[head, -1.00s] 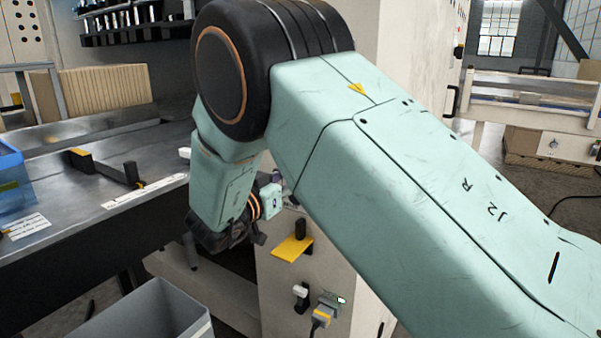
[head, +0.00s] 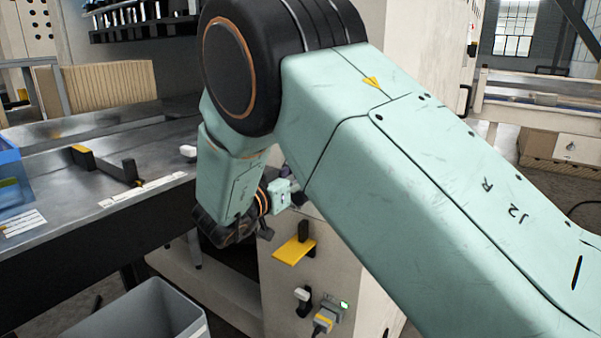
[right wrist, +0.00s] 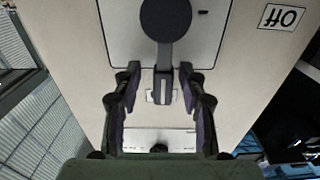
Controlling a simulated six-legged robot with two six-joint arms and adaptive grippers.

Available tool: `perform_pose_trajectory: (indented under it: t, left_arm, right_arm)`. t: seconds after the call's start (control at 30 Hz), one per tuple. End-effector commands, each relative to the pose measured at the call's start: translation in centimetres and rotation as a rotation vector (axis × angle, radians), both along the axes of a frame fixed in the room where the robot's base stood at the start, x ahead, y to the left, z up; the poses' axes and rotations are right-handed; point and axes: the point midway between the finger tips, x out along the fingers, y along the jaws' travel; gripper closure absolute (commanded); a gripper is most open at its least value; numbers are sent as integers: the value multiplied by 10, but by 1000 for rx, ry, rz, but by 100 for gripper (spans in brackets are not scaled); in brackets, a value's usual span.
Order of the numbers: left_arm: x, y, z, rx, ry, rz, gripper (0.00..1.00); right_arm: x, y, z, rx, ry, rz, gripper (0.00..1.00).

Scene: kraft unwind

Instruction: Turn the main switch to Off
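In the right wrist view a dark switch lever (right wrist: 163,85) hangs down from a round dark hub (right wrist: 166,18) on a pale panel. My right gripper (right wrist: 163,101) is open, with one finger on each side of the lever's end. A gap shows between the lever and each finger. A label (right wrist: 282,18) with upside-down lettering is on the panel at the upper right. In the head view my right arm covers most of the cabinet's upper front, so the switch is hidden there. My left gripper is not in view.
The cabinet's lower front (head: 275,290) bears a yellow plate (head: 294,250), a white-topped handle (head: 303,295) and a plugged connector (head: 324,320) near a green light. A grey bin (head: 150,300) stands in front at the left. A dark bench (head: 60,235) is at the left.

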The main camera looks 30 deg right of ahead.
Motion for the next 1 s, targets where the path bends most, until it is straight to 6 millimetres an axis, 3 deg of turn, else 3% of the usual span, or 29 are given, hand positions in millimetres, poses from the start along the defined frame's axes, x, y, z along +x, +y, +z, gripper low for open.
perform_pose_trajectory:
  t: [0.5, 1.0]
  left_arm:
    - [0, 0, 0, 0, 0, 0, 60]
    - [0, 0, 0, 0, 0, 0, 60]
  right_arm:
    - [1, -1, 0, -1, 0, 0, 100]
    - [1, -1, 1, -2, -2, 1, 100]
